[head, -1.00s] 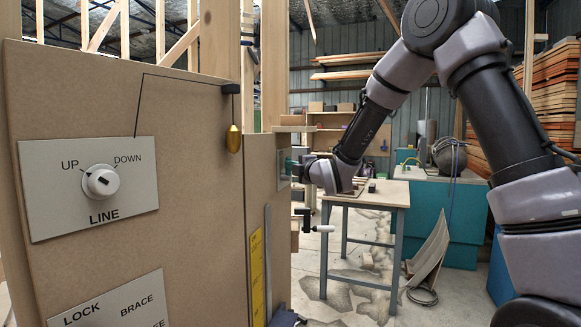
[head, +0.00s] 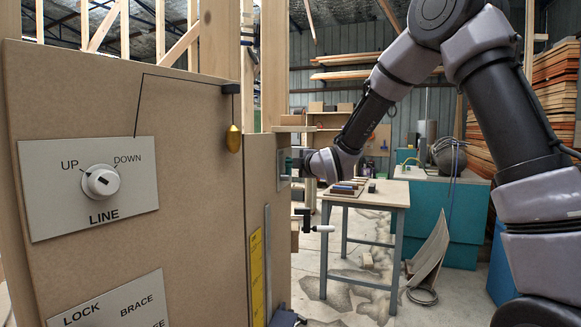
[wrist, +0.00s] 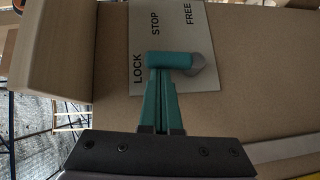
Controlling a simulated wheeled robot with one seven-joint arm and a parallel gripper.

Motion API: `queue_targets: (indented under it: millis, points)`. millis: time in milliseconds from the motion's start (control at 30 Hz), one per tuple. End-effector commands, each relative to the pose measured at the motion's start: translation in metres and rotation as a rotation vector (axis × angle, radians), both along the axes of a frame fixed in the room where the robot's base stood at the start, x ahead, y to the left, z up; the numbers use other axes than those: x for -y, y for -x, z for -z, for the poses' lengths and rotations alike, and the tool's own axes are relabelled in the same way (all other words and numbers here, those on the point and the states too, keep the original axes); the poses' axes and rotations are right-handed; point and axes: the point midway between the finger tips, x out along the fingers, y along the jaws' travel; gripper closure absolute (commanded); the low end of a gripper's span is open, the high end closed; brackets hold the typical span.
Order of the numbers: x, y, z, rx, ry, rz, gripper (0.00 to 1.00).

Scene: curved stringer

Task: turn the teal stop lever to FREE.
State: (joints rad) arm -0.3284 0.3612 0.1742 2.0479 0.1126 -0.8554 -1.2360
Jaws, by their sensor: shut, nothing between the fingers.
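The teal stop lever (wrist: 170,61) shows in the wrist view on a pale plate (wrist: 208,40) lettered LOCK, STOP and FREE. It lies across the picture from a round grey hub (wrist: 197,66), its free end on the LOCK side. My gripper (wrist: 163,75) has slim green fingers, shut together and empty, with tips right at the lever's lower edge. I cannot tell whether they touch it. In the head view my gripper (head: 291,165) is at the far right panel, side-on to the plate (head: 282,167); the lever is not clear there.
A LINE dial (head: 101,181) sits on the near brown panel, with a brass weight (head: 233,139) hanging at its right. A crank with a white handle (head: 320,228) juts out below my gripper. A workbench (head: 388,192) stands behind, with small items on it.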

Motion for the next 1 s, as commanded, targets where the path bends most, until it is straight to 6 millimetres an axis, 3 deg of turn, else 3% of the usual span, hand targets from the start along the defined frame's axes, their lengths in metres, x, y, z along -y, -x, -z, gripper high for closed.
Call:
queue_targets:
  millis: [600, 1000]
  points:
    - [0.008, -0.023, -0.010, -0.402, -0.089, 0.005, 1.00]
    - [0.008, -0.036, -0.010, -0.395, -0.087, 0.001, 1.00]
